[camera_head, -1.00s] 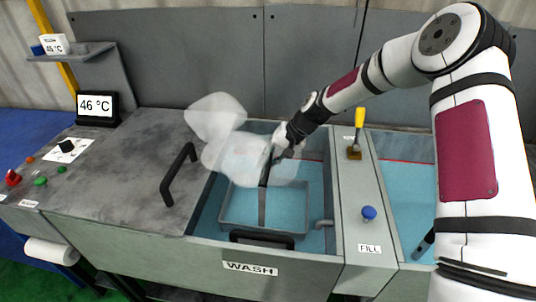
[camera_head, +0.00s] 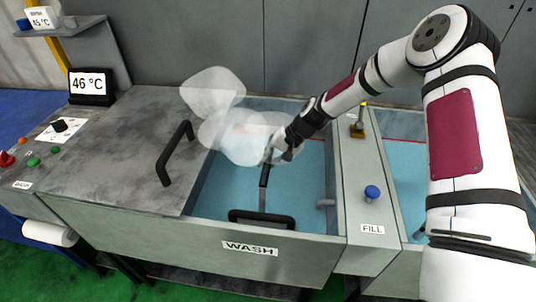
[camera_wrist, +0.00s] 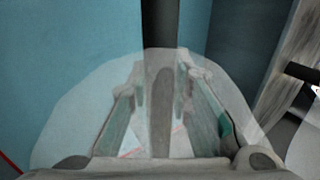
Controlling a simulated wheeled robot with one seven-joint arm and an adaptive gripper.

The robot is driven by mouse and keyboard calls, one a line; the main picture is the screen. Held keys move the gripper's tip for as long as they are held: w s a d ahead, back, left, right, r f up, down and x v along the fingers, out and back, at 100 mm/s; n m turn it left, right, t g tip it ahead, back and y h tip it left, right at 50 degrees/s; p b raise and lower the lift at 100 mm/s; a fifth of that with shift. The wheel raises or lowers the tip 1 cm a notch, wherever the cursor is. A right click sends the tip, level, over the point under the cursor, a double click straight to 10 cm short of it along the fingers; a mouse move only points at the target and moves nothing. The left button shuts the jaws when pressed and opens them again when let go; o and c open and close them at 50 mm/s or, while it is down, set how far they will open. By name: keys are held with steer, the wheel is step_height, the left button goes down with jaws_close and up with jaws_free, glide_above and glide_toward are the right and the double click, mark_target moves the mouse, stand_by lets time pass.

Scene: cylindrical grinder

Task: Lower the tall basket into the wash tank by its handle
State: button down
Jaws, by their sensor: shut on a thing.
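The wash tank (camera_head: 300,247) is open on its right part, with blue water (camera_head: 305,180) inside. My gripper (camera_head: 281,155) is over the tank, shut on the dark upright handle (camera_head: 264,175) of the tall basket. In the wrist view, my gripper (camera_wrist: 160,110) has its fingers on both sides of a dark bar (camera_wrist: 160,30), seen through pale vapour.
Pale vapour (camera_head: 235,130) hangs over the tank's left part. A grey lid with a black handle (camera_head: 175,153) covers the left side.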

steer(key=shift+f+b, duration=0.65)
steer(key=shift+f, duration=2.2)
steer(key=c, duration=1.4)
jaws_free()
steer(key=shift+o, duration=0.2)
steer(key=v, duration=1.2)
steer(key=s+d+r+n+t+h, duration=0.1)
steer(key=s+d+r+h, duration=0.2)
steer(key=s+r, duration=0.6)
steer(key=s+d+r+n+h, duration=0.25)
steer(key=s+r, duration=0.25)
steer(key=r, duration=0.7)
steer(key=s+d+r+t, duration=0.1)
steer(key=s+r, duration=0.2)
steer(key=s, duration=0.3)
steer(key=s+d+r+m+t, duration=0.1)
steer(key=s+r, duration=0.1)
steer(key=s, duration=0.4)
steer(key=s+d+r+t, duration=0.1)
steer(key=s+d+r, duration=0.1)
steer(key=s, duration=0.4)
steer(key=shift+s+r+h, duration=0.25)
steer(key=shift+r+h, duration=0.2)
steer(key=shift+r, duration=0.4)
